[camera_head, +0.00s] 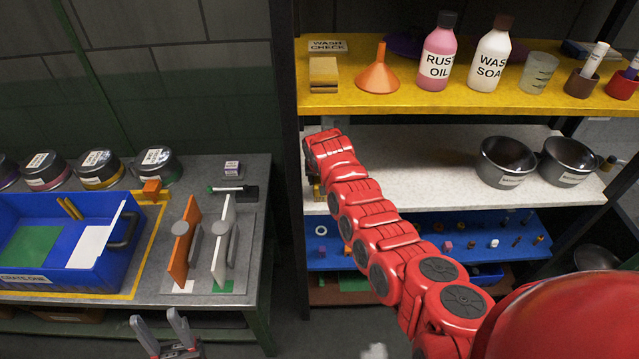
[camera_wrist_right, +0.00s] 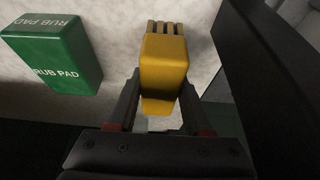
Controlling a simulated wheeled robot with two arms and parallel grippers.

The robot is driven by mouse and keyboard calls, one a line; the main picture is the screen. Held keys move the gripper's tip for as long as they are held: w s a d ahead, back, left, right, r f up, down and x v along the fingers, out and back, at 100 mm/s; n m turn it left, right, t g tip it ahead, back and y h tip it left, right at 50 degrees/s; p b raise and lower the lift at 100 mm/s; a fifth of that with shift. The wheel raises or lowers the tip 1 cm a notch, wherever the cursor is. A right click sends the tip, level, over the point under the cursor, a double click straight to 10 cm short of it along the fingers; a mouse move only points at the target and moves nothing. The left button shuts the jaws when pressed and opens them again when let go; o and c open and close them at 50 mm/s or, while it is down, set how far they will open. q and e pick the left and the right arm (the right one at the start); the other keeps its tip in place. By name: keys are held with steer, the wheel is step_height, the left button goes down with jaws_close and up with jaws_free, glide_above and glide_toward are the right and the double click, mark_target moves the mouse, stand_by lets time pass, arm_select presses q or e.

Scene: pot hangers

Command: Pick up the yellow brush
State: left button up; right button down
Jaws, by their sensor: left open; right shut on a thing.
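The yellow brush (camera_wrist_right: 164,60) is a yellow block with dark bristle rows at its far end, in the right wrist view. My right gripper (camera_wrist_right: 162,88) is shut on it, with one finger on each side. In the head view my red right arm reaches to the left end of the white shelf and hides most of the right gripper; a small yellow patch (camera_head: 317,191) shows there, too small to identify. My left gripper (camera_head: 161,331) is open and empty at the bottom of the head view, in front of the grey table.
A green rub pad (camera_wrist_right: 52,52) lies left of the brush on the pale shelf. A dark upright (camera_wrist_right: 275,80) stands close on the right. Two dark pots (camera_head: 506,162) stand on the white shelf (camera_head: 430,150). A blue crate (camera_head: 60,215) sits on the left table (camera_head: 262,185).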

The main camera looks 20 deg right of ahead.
mark_target(320, 183)
stand_by(0.4)
steer(key=shift+w+r+b, duration=0.1)
steer(key=shift+r+b, duration=0.4)
steer(key=shift+b, duration=0.2)
steer(key=shift+a+r, duration=0.15)
steer(key=shift+s+a+b, duration=0.15)
steer(key=shift+s+b, duration=0.1)
steer(key=shift+s, duration=0.45)
steer(key=shift+s+a+b, duration=0.1)
steer(key=shift+s+b, duration=0.15)
steer(key=shift+s, duration=0.45)
steer(key=shift+s+a+b, duration=0.3)
steer(key=shift+s+b, duration=0.1)
steer(key=shift+s, duration=0.3)
steer(key=s+a, duration=0.3)
steer(key=s, duration=1)
steer(key=shift+s+a, duration=0.15)
steer(key=shift+a, duration=0.15)
steer(key=shift+r, duration=0.1)
